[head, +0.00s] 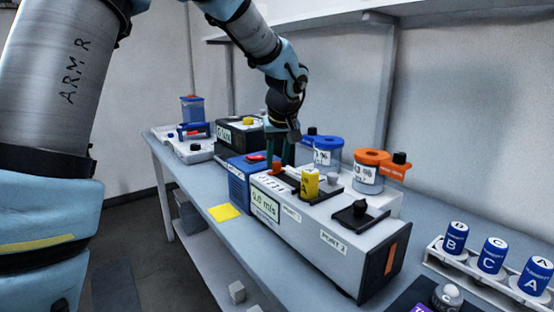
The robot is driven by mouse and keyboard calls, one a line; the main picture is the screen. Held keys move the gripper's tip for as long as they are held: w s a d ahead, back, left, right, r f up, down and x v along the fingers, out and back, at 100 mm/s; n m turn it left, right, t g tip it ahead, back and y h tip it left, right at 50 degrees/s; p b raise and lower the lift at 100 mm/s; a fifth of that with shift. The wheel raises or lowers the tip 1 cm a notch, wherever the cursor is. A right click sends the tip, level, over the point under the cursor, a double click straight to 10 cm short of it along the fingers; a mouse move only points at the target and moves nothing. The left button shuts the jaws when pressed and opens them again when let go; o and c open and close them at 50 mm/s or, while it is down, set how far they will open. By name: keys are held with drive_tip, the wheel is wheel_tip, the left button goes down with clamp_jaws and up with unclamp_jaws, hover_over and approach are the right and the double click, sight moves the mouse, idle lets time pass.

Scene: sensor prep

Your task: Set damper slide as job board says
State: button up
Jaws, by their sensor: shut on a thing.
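A long grey instrument (290,228) stands on the bench, with a display reading about "0.0 m/s" and labels such as "PORT 2". A small orange knob (277,168), which seems to be the damper slide's, stands at the far left end of its top. My gripper (280,160) points down there, its dark fingers closed at the knob. The fingers partly hide the grip and the slide's scale. A yellow cylinder (309,184) stands upright in a port on the top. A black knob (359,208) sits on a dark plate nearer. I cannot make out a job board.
A blue box (240,178) with a red top part adjoins the instrument. Jars with blue (328,144) and orange (371,158) lids stand behind. Blue lettered cylinders (492,254) sit in a white rack at right.

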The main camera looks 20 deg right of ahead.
sight(289, 179)
clamp_jaws()
idle(0.7)
drive_tip(key=s+b, duration=0.2)
drive_tip(key=s+d+b, duration=0.1)
drive_tip(key=s, duration=0.2)
drive_tip(key=shift+f+b, duration=0.1)
drive_tip(key=shift+b, duration=0.3)
drive_tip(key=shift+s, duration=0.45)
drive_tip(key=o, duration=0.8)
unclamp_jaws()
drive_tip(key=shift+r, duration=0.2)
